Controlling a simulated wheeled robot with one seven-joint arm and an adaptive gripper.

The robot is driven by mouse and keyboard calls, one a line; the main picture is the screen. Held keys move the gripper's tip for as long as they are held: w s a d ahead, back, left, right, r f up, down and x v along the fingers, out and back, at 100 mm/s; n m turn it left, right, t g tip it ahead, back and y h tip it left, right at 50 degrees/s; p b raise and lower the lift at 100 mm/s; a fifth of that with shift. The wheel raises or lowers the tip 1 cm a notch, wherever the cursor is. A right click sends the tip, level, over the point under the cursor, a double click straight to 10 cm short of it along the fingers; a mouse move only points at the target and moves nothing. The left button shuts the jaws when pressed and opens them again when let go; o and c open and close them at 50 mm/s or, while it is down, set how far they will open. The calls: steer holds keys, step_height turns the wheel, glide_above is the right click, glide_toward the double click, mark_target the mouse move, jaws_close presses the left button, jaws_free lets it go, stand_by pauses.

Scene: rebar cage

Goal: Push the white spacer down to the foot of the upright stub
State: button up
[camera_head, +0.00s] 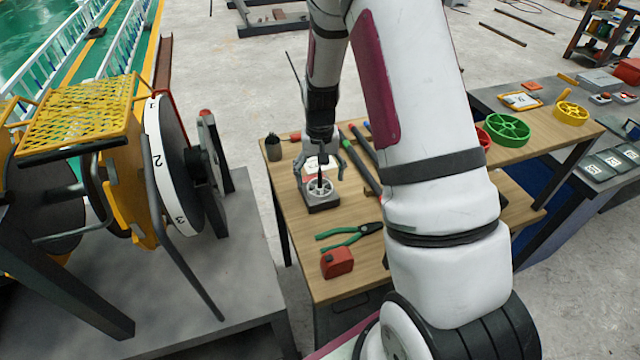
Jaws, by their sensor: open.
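The white spacer (319,190) is a small spoked ring low over a dark base block (323,205) on the wooden table. The upright stub (320,176) is a thin dark rod that rises through the middle of the spacer. My gripper (323,172) points down just above the spacer, with its fingers spread to either side of the stub. It is open and holds nothing that I can see. The spacer looks close to the block, but I cannot tell whether it touches it.
Green-handled pliers (350,235) and a red tape measure (337,262) lie nearer on the wooden table (350,287). A dark cup (273,148) stands at its far left corner. A large numbered reel (165,165) stands left.

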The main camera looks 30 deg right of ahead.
step_height(320, 180, up, 8)
steer(key=shift+f, duration=0.15)
stand_by(0.6)
step_height(320, 180, up, 11)
steer(key=n+t, duration=0.1)
steer(key=t, duration=0.1)
glide_above(319, 189)
steer(key=s+a, duration=0.4)
steer(key=s+a+r+n, duration=0.1)
steer(key=s+a+r, duration=0.35)
steer(key=r, duration=0.25)
steer(key=s+a+r+n+t, duration=0.1)
steer(key=s+a+r, duration=0.1)
steer(key=s, duration=0.5)
steer(key=s+a+r+n+t, duration=0.2)
steer(key=s+r, duration=0.2)
steer(key=s, duration=0.4)
steer(key=shift+t, duration=0.3)
